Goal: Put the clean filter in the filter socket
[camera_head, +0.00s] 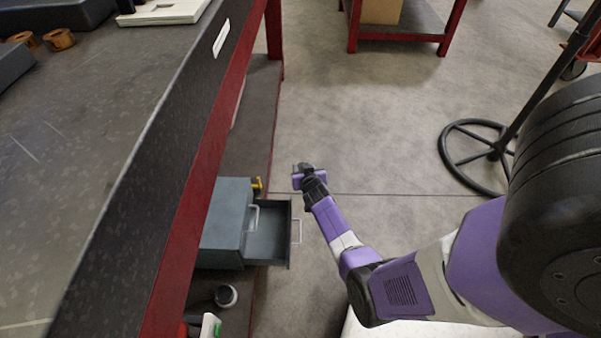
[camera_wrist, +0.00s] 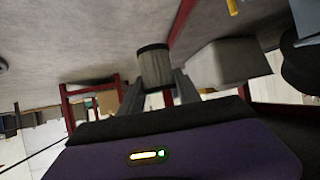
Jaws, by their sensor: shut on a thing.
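My gripper (camera_head: 301,170) hangs over the open floor, to the right of the workbench and beyond the open drawer in the head view. In the wrist view my gripper (camera_wrist: 158,92) is shut on a small filter (camera_wrist: 155,68), a grey cylinder with dark end rims. The filter cannot be made out clearly in the head view. I cannot pick out the filter socket in either view.
A grey cabinet (camera_head: 224,222) with its drawer (camera_head: 268,236) pulled out stands on the workbench's lower shelf. A round pale-and-dark object (camera_head: 226,296) lies nearer. The dark workbench top (camera_head: 90,150) fills the left. A wheel-like stand base (camera_head: 478,154) is on the right.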

